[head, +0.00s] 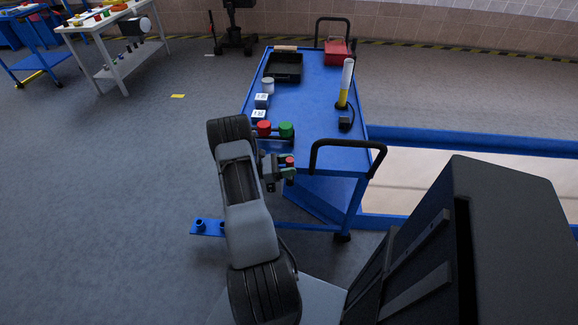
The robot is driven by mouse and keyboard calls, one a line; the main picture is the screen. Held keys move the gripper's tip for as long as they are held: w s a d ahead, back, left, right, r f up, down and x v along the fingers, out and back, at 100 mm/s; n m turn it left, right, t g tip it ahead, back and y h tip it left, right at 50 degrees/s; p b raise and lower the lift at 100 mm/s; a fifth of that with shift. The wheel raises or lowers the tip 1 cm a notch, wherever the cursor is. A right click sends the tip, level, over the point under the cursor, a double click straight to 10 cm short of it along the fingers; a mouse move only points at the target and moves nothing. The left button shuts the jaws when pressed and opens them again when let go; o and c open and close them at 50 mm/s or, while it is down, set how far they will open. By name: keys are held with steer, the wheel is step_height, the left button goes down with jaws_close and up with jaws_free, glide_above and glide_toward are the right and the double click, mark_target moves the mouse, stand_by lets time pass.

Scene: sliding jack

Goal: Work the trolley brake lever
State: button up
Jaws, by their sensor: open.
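The blue trolley (312,107) stands ahead of me, with a black push handle (348,146) at its near end. I cannot make out a brake lever on it for certain. A low blue bar (218,229) with two short round posts sticks out to the left near the floor. My gripper (287,170) is open near the trolley's near left corner. My own arm partly hides that corner and what lies below it. A small red and green part shows at the gripper, and I cannot tell whether it touches anything.
On the trolley top are a black bin (284,66), a red box (337,53), a white and yellow cylinder (345,84), and red (264,128) and green (286,129) pieces. A white table (108,22) stands far left.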

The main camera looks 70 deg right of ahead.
steer(key=shift+w, duration=0.1)
steer(key=v, duration=1.3)
steer(key=shift+w+a+b, duration=0.2)
steer(key=shift+b, duration=0.15)
